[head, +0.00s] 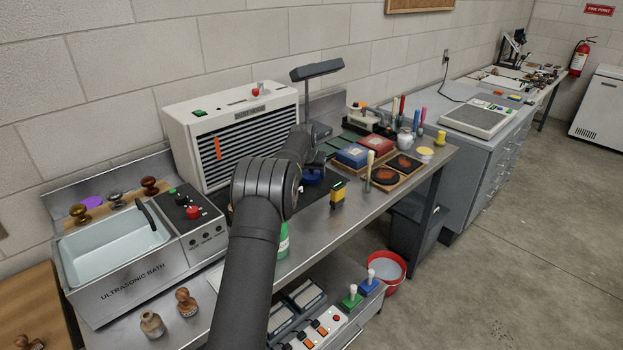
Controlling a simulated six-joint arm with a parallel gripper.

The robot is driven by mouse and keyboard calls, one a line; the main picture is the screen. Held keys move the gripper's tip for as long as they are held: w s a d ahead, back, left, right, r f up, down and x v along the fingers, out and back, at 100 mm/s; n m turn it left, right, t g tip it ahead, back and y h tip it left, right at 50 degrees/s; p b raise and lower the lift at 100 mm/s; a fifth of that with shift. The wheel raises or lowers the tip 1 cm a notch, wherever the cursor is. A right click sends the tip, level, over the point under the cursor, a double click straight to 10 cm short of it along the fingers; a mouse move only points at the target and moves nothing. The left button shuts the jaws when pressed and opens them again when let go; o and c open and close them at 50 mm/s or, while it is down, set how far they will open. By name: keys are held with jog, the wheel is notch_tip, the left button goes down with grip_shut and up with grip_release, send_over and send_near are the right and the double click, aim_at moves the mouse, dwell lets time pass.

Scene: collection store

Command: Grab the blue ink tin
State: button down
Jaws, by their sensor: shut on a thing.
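My arm reaches from the bottom of the head view over the steel bench, hiding part of it. My gripper (316,167) is small and dark at the far end of the arm, above a black mat. The arm and gripper partly cover the tin. I cannot tell whether the tin touches the mat or is lifted.
Blue (352,157) and red (376,144) boxes and wooden trays (383,181) lie farther right. A white louvred unit (240,130) stands behind; an ultrasonic bath (135,279) is left.

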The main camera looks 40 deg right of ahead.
jog(key=shift+r, duration=0.2)
jog(key=shift+r, duration=0.65)
notch_tip(320, 180, up, 3)
jog(key=shift+s+d+f, duration=0.1)
jog(key=s+d+r, duration=0.1)
jog(key=s+r, duration=0.5)
jog(key=s, duration=0.5)
jog(key=shift+s+d+r, duration=0.15)
jog(key=shift+d+r, duration=0.15)
